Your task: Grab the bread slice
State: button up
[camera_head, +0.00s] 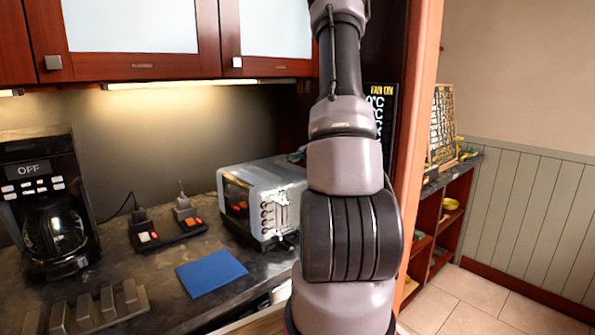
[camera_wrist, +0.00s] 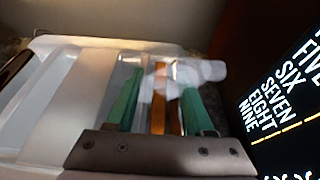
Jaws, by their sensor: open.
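The silver toaster (camera_head: 235,197) stands on the counter in the head view, its right part behind my arm. In the wrist view its pale slotted top (camera_wrist: 48,95) lies under my gripper (camera_wrist: 162,86). My gripper is open, with two green fingers apart. A narrow orange-brown strip, apparently the bread slice (camera_wrist: 160,118), shows edge-on between the fingers. I cannot tell whether they touch it. A pale translucent blur covers part of the fingertip area. In the head view my arm hides the gripper and the slice.
A blue square mat (camera_head: 211,273) lies on the counter in front of the toaster. A black coffee maker (camera_head: 42,195) stands at the left. Dark switch boxes (camera_head: 168,232) sit between them. Wall cabinets (camera_head: 130,67) hang above. A dark lettered board (camera_wrist: 285,110) is close on the right in the wrist view.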

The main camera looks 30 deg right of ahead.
jog(key=shift+w, duration=0.15)
grip_shut()
